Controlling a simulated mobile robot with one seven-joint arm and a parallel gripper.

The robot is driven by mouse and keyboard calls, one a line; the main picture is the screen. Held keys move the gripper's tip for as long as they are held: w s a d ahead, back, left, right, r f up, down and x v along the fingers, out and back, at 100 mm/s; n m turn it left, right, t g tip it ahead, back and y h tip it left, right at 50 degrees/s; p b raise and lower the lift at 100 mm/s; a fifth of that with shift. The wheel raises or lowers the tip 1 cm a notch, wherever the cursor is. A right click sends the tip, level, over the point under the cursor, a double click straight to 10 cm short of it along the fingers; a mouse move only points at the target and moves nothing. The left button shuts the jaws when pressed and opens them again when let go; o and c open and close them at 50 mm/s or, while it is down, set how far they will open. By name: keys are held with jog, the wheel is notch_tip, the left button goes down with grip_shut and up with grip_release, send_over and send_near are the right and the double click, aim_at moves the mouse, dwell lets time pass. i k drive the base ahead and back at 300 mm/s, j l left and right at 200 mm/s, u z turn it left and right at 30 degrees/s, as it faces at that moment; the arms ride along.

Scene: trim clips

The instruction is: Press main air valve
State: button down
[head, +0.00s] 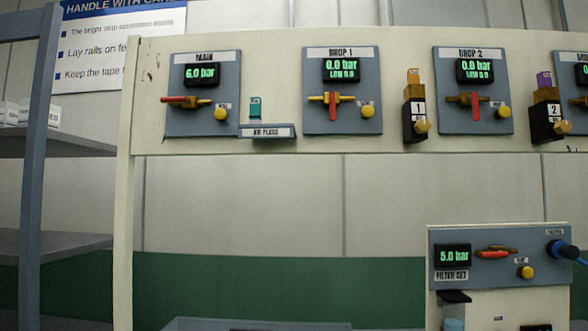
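The main air valve (186,102) is on a grey-blue plate (204,127) labelled MAIN, at the left of the white wall board. Its red handle lies about level and points left from a brass body. The display (201,75) above it reads 6.0 bar. A yellow knob (221,114) sits at lower right of the valve, under a small label too small to read. My gripper is not in view.
Right of it, the DROP 1 valve (334,105) and DROP 2 valve (473,104) have red handles pointing down, with displays at 0.0 bar. A teal piece (255,107) stands above a labelled ledge (267,132). A FILTER SET panel (490,274) reads 5.0 bar. Shelving (60,143) stands left.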

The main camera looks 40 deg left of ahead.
aim_at(168, 99)
jog(key=k+u, duration=0.1)
jog(key=u, duration=1.6)
